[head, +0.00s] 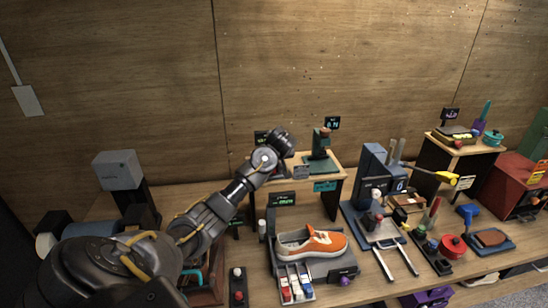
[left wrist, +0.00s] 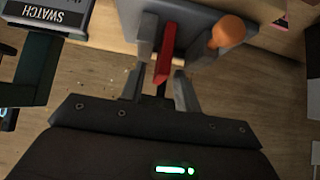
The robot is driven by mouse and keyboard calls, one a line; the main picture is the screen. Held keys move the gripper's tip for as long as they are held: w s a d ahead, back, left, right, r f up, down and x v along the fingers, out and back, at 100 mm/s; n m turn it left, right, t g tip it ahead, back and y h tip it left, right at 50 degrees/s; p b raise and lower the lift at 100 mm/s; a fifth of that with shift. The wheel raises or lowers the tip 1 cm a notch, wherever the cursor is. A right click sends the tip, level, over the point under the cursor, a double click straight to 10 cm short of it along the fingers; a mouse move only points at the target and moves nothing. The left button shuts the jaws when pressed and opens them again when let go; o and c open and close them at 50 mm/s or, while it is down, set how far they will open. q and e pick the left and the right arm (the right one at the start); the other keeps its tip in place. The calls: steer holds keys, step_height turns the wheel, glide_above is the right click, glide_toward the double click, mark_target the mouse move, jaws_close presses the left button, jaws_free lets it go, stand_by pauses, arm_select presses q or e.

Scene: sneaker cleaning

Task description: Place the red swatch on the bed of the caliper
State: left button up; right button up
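The red swatch (left wrist: 165,54) is a thin red strip between the fingers of my left gripper (left wrist: 163,82) in the left wrist view. The fingers are closed against its sides. In the head view my left gripper (head: 284,144) is above the left part of the small raised shelf, and the swatch cannot be made out there. A green stand on that shelf, seemingly the caliper (head: 320,156), is just right of the gripper. Behind the swatch in the wrist view is a grey body with an orange knob (left wrist: 228,30); I cannot tell whether they touch. My right gripper is out of view.
A label reading SWATCH (left wrist: 42,15) shows in the wrist view. Below the shelf (head: 339,173), an orange sneaker (head: 311,243) lies on a grey stand. A blue machine (head: 372,175) stands to the right. A wooden wall (head: 310,80) rises behind.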

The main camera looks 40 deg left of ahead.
arm_select(q)
steer(key=shift+r, duration=0.1)
steer(key=shift+s+d+r+b, duration=0.2)
steer(key=shift+d+b, duration=0.1)
steer(key=shift+b, duration=0.1)
steer(key=b+v, duration=0.1)
steer(key=v, duration=1)
steer(key=shift+b, duration=0.3)
